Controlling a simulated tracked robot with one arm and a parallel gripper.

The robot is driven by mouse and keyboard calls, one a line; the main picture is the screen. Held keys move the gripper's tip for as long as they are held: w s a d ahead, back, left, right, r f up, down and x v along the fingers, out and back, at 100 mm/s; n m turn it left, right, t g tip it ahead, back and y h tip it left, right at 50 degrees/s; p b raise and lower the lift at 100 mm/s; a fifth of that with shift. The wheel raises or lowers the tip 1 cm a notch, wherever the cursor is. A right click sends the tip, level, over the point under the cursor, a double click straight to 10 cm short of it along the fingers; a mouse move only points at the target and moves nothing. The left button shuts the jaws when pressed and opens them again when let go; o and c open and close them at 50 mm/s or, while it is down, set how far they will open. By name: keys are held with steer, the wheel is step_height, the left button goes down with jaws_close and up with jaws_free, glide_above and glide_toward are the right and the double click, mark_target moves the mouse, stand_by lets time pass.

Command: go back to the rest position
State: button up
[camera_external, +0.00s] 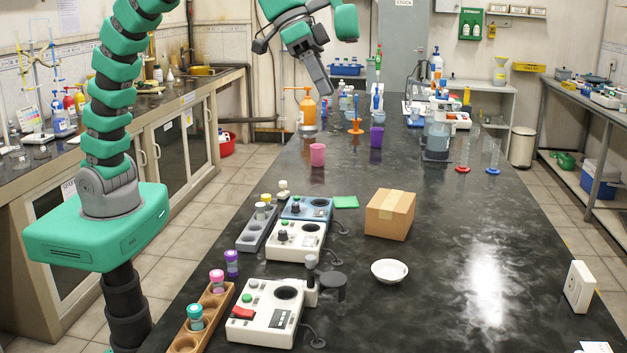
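My gripper (322,84) hangs at the end of my green arm at the top middle of the view, pointing down over the far part of the black bench (470,210). It is well above the bench top and apart from the things on it. I see nothing held below it. Its fingers show from the side, as one dark grey shape, so I cannot tell whether they are open or shut. The orange pump bottle (307,107) stands just to its left and below in the picture. The upper part of my arm runs out of the top edge.
A pink cup (317,154) and a purple cup (376,136) stand on the bench. A cardboard box (390,214), a white bowl (389,271) and white instruments (270,312) are nearer. A wooden rack (203,322) holds capped vials. The right middle of the bench is clear.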

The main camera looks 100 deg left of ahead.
steer(key=s+a+r+t+y+b, duration=0.1)
steer(key=s+a+r+t+b, duration=0.1)
steer(key=s+a+r+t, duration=0.5)
steer(key=s+a+r+t+y+b, duration=0.1)
steer(key=s+a+r+t+b, duration=0.2)
steer(key=s+a+r, duration=0.9)
steer(key=w+d+f+b, duration=0.1)
steer(key=f+b, duration=1.2)
steer(key=w+d+f+b, duration=0.1)
steer(key=d+f+b, duration=0.1)
steer(key=f+b, duration=1.1)
steer(key=shift+w+d+b, duration=0.15)
steer(key=shift+d+b, duration=0.05)
steer(key=shift+b, duration=0.55)
steer(key=shift+f, duration=0.1)
